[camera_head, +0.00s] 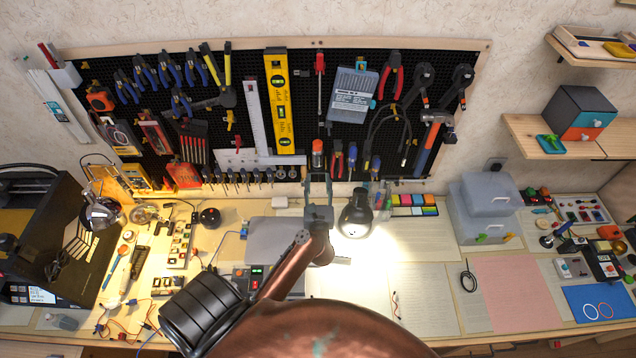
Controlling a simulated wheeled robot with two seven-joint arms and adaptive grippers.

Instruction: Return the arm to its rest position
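My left gripper (318,180) is in the middle of the view, at the end of my copper-coloured arm. It points up toward the lower edge of the pegboard (350,62). Its two grey fingers stand apart with a gap between them, and I see nothing held in it. An orange-and-black tool (317,153) hangs on the board just above the fingertips. I cannot tell how far the fingers are from the board. My arm covers part of the workbench at the lower middle. My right gripper is not in view.
A lit desk lamp (356,212) stands right beside the gripper. A grey storage box (490,203) stands to the right. A black machine (45,235) stands at the far left. Small parts crowd the left bench.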

